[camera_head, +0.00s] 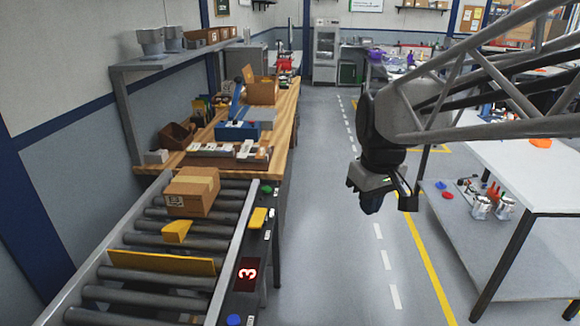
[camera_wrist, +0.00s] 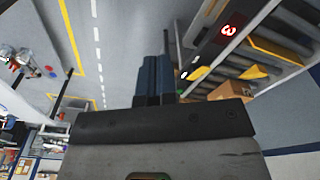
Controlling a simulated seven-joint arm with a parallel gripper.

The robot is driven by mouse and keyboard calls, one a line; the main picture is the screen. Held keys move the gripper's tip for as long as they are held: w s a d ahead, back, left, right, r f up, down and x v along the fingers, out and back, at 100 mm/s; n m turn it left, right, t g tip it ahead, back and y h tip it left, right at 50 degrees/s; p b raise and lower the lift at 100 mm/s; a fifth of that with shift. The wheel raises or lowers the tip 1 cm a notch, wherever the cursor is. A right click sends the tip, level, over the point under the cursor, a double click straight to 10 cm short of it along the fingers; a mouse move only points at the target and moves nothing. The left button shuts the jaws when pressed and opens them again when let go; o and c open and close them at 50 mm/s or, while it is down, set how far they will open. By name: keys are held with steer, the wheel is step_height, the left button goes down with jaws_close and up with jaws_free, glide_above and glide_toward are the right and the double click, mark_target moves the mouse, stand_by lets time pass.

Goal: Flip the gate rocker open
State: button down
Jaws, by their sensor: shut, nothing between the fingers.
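A yellow rocker (camera_head: 258,218) sits on the dark side panel of the roller conveyor, between a red digit display and small buttons; I take it to be the gate rocker. It also shows in the wrist view (camera_wrist: 198,75), just right of my fingers. Which way it is tilted is too small to tell. A yellow gate bar (camera_head: 160,262) lies across the rollers. My gripper (camera_head: 385,204) hangs over the aisle, right of the conveyor and well apart from the rocker. In the wrist view its dark fingers (camera_wrist: 154,78) are together, with nothing between them.
A cardboard box (camera_head: 193,192) and a yellow wedge (camera_head: 177,232) are on the conveyor (camera_head: 230,275). The red display (camera_head: 247,274) and a blue button (camera_head: 234,320) share the side panel. A wooden bench (camera_head: 283,115) stands behind; a white table (camera_head: 510,180) stands right. The aisle between is clear.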

steer(key=w+a+n+g, duration=0.1)
steer(key=w+a+n, duration=0.3)
steer(key=w, duration=0.5)
steer(key=n+g, duration=0.3)
steer(key=n, duration=0.5)
glide_above(255, 223)
steer(key=w+d, duration=0.1)
steer(key=w, duration=0.2)
step_height(255, 223, down, 14)
steer(key=shift+w+a+f, duration=0.15)
steer(key=shift+a+f, duration=0.15)
steer(key=shift+a, duration=0.1)
steer(key=x, duration=1.4)
steer(key=shift+w+d, duration=0.25)
steer(key=shift+s+f+t, duration=0.1)
steer(key=shift+t, duration=0.3)
